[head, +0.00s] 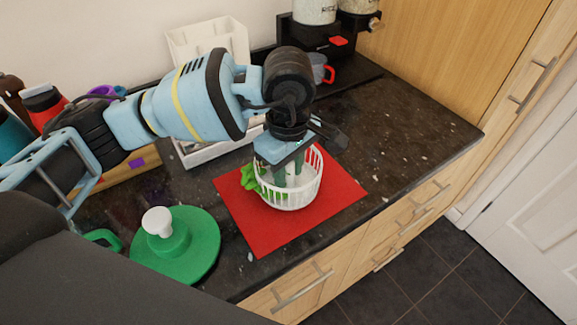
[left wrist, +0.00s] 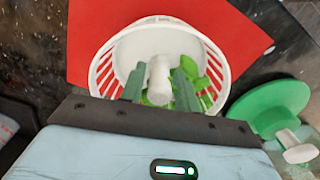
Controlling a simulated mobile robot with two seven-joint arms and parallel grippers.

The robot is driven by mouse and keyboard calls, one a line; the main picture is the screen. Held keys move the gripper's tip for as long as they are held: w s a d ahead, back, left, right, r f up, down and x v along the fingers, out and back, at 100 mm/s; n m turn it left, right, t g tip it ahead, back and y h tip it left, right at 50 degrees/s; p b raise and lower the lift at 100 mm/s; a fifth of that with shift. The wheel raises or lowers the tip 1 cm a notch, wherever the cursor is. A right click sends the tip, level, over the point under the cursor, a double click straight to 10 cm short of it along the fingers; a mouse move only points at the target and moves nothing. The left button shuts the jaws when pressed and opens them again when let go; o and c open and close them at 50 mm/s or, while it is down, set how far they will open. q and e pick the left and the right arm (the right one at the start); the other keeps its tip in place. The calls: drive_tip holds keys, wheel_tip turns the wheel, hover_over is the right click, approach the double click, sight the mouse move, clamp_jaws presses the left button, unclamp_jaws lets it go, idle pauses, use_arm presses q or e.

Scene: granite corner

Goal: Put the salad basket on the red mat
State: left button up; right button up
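The salad basket (head: 296,190) is a white slatted bowl with green leaves and a white post in its middle. It is upright over the red mat (head: 262,228), near its middle, and appears to rest on it; a small gap underneath cannot be ruled out. My left gripper (head: 288,168) reaches down into the basket from above. In the left wrist view, the basket (left wrist: 102,70) shows my left gripper's fingers (left wrist: 159,88) close on both sides of the white post, seemingly shut on it. The red mat (left wrist: 235,35) shows behind the basket. My right gripper is not in view.
A green lid with a white knob (head: 185,250) lies left of the mat, also in the left wrist view (left wrist: 270,105). A white rack (head: 210,45), a coffee machine (head: 312,38) and a cup (head: 320,70) stand behind. Counter (head: 415,130) right of the mat is clear.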

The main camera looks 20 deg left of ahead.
use_arm(q)
drive_tip(key=shift+o, duration=1)
wheel_tip(320, 180, up, 12)
drive_tip(key=shift+r, duration=0.2)
